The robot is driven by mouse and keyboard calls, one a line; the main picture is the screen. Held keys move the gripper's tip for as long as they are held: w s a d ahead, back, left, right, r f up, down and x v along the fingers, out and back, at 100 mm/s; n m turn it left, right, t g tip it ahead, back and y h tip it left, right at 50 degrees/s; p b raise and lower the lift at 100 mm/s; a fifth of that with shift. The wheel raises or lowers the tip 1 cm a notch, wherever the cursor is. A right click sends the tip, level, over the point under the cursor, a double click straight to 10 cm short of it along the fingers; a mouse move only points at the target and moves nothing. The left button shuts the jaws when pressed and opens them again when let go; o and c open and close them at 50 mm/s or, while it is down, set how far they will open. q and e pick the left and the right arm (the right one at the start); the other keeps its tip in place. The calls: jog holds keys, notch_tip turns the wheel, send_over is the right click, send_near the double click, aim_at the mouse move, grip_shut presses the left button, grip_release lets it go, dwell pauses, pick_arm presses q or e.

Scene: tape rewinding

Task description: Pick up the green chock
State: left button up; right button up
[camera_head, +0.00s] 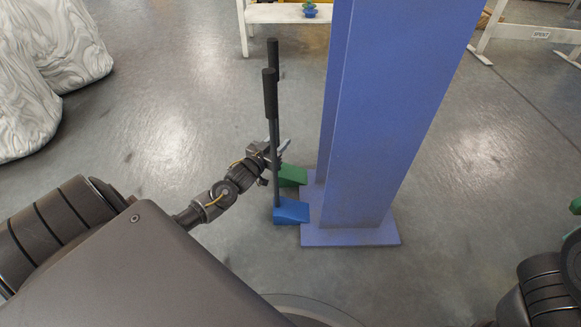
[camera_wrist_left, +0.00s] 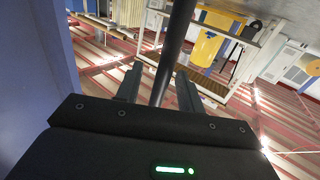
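The green chock (camera_head: 292,176) is a wedge on the floor against the foot of the blue column, with a long upright dark handle (camera_head: 273,50). The blue chock (camera_head: 292,212) stands just in front of it, with a similar handle (camera_head: 270,95). My left gripper (camera_head: 278,150) is at the handles, well above the floor, partly hidden by the blue chock's rod. In the left wrist view, a dark rod (camera_wrist_left: 172,55) runs between the open fingers, with gaps beside it. It appears to be the green chock's rod. My right gripper is out of view.
The blue column (camera_head: 385,110) and its base plate (camera_head: 350,236) stand right of the chocks. A white bench (camera_head: 285,14) is behind. A marbled grey-white mass (camera_head: 50,50) lies at far left. A green piece (camera_head: 576,205) shows at the right edge. Floor left of the chocks is clear.

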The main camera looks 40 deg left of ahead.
pick_arm(q)
jog(key=shift+c, duration=0.2)
grip_shut()
dwell(1.1)
jog(key=shift+r, duration=0.2)
